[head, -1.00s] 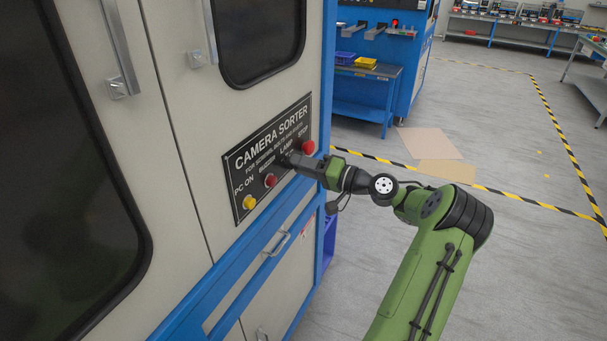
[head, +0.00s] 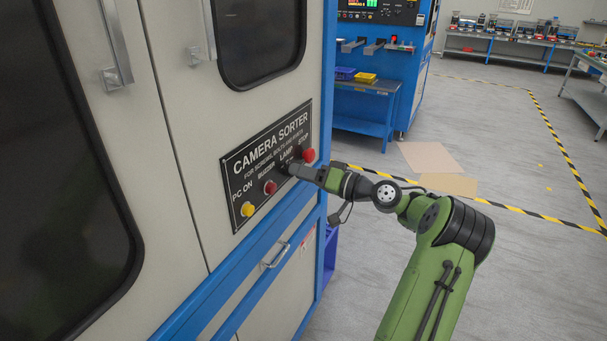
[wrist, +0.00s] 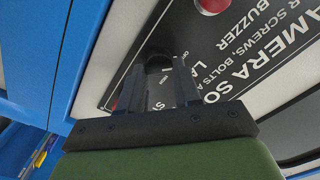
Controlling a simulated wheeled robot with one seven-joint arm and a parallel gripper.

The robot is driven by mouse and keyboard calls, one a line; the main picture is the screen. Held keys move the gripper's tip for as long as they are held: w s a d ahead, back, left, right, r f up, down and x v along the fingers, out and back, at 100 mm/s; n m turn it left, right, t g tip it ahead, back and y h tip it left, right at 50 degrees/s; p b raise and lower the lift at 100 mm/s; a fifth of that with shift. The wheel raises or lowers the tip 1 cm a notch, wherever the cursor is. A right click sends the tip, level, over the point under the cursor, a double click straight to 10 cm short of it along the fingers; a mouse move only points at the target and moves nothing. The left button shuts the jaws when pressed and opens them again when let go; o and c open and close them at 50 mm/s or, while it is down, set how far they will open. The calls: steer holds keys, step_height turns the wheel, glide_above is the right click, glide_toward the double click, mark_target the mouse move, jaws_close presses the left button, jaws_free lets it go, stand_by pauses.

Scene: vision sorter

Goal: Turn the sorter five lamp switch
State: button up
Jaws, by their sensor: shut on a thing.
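The camera sorter's black panel (head: 240,188) is on the cabinet front, with a LAMP label above a dark switch. My gripper (head: 289,167) reaches this spot from the right and hides most of the switch in the head view. In the wrist view, the black lamp switch (wrist: 158,64) sits between the two fingers of my gripper (wrist: 157,74). The fingers are shut on the switch, and ON and OFF style marks beside it are partly covered.
On the panel are a yellow PC ON button (head: 248,209), a red BUZZER button (head: 270,187) and a red STOP button (head: 308,155) close to my gripper. A cabinet handle (head: 277,254) is below. Open floor (head: 370,290) lies to the right.

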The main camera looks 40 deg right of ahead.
steer(key=shift+f, duration=0.1)
steer(key=o, duration=1.1)
steer(key=shift+c, duration=0.2)
steer(key=p+v, duration=0.3)
steer(key=v, duration=1.2)
steer(key=shift+s, duration=0.4)
steer(key=shift+d, duration=0.1)
